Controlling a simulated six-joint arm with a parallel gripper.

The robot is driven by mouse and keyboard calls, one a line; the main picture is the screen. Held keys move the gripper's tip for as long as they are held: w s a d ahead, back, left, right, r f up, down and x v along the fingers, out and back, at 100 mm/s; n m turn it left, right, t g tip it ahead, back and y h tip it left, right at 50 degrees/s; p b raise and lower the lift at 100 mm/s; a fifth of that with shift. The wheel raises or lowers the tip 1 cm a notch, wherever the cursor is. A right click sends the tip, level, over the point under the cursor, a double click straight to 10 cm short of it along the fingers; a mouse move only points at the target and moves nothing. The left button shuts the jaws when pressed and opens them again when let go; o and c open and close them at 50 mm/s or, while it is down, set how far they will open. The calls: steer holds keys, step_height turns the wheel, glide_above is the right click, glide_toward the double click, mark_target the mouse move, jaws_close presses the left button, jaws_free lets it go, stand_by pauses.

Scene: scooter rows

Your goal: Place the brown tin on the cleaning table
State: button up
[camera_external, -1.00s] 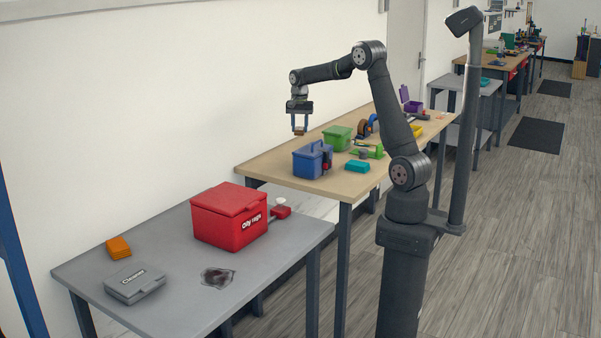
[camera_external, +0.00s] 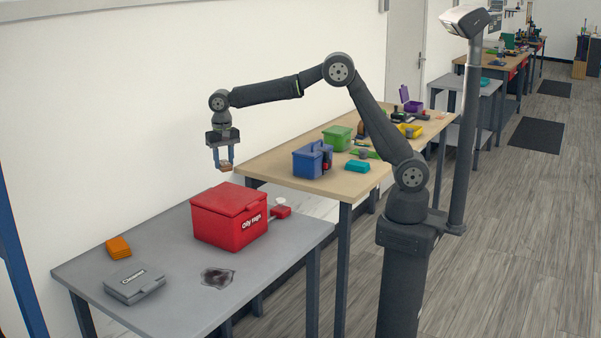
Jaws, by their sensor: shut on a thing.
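My gripper (camera_external: 225,166) is shut on a small brown tin (camera_external: 225,167) between its two fingers. It holds the tin in the air, above and behind the red box in the picture. The grey table (camera_external: 180,296) in the left foreground, with a grey "Cleaner" case on it, looks to be the cleaning table. Part of the tin is hidden by the fingers.
On the grey table are a red "Oily rags" box (camera_external: 228,216), an orange block (camera_external: 118,247), the grey case (camera_external: 134,284) and a dark stained cloth (camera_external: 217,278). A wooden table (camera_external: 300,183) behind holds a blue caddy (camera_external: 312,160) and a green bin (camera_external: 336,138).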

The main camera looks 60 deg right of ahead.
steer(key=s+a+n, duration=0.1)
steer(key=s+a, duration=0.2)
steer(key=a, duration=0.2)
steer(key=s+a+n, duration=0.1)
steer(key=s+a, duration=0.2)
steer(key=a, duration=0.2)
steer(key=s+a, duration=0.3)
steer(key=a, duration=0.2)
steer(key=shift+s+a+n, duration=0.25)
steer(key=shift+a+n, duration=0.15)
steer(key=s+a+n, duration=0.2)
steer(key=s+a, duration=1)
steer(key=s, duration=0.1)
glide_above(225, 275)
step_height(225, 275, down, 16)
steer(key=shift+w+r, duration=0.1)
steer(key=shift+r, duration=0.05)
steer(key=shift+f, duration=2.15)
steer(key=shift+f, duration=0.15)
steer(key=o, duration=1)
